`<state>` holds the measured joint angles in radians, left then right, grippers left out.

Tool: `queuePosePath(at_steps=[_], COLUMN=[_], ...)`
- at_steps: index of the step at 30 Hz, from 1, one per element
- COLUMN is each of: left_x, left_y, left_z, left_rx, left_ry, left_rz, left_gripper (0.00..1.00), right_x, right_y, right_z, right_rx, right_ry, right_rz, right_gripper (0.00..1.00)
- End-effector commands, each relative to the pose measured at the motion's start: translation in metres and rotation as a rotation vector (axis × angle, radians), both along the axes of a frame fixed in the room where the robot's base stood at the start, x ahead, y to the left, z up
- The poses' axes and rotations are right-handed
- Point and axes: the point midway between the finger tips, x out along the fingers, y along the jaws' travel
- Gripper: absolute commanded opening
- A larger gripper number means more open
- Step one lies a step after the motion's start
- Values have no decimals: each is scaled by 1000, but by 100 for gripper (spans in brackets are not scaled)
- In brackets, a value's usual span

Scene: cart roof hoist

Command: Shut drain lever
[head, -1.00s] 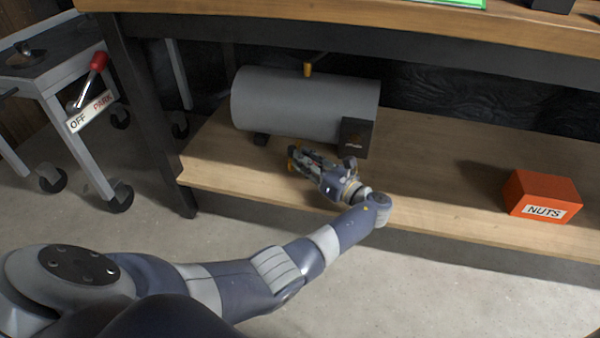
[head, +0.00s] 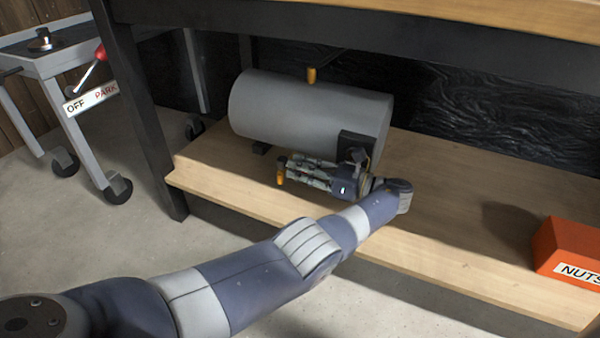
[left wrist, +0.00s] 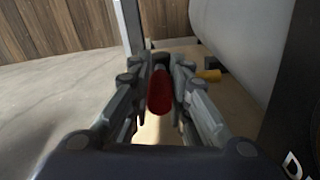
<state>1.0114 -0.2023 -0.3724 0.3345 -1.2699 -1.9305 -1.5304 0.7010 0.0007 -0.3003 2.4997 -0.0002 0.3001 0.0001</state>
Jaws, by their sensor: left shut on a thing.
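The grey tank (head: 300,110) lies on its side on the wooden lower shelf. It also fills the upper right of the left wrist view (left wrist: 245,45). My left gripper (head: 287,167) is low at the tank's front side, its fingers pointing left. In the left wrist view it is shut on the red grip of the drain lever (left wrist: 160,92), which lies between the fingers. The fingers hide the rest of the lever. A yellow piece (left wrist: 208,75) shows beside the right finger, toward the tank. My right gripper is not in view.
An orange NUTS box (head: 570,250) sits at the shelf's right. The bench leg (head: 140,120) stands left of the shelf. A grey cart (head: 58,65) with a red lever and OFF/PARK label is farther left. Bare shelf lies right of my wrist.

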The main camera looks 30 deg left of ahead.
Motion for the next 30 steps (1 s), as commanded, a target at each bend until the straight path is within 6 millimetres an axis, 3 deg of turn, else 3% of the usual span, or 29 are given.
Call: queuePosePath(at_steps=[12, 13, 15, 16, 30], left_x=[1, 1, 1, 1, 0], left_y=[4, 4, 4, 4, 1], left_z=[2, 2, 1, 1, 0], left_rx=[3, 3, 3, 3, 1], left_ry=[-2, -2, -2, -2, 0], left_rz=[5, 5, 5, 5, 3], left_gripper=[0, 22, 37, 40, 40], right_x=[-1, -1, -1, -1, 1], right_y=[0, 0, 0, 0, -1], right_z=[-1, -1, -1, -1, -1], right_rx=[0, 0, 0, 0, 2], right_ry=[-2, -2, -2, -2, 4], right_rz=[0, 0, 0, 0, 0], right_gripper=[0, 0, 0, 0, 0])
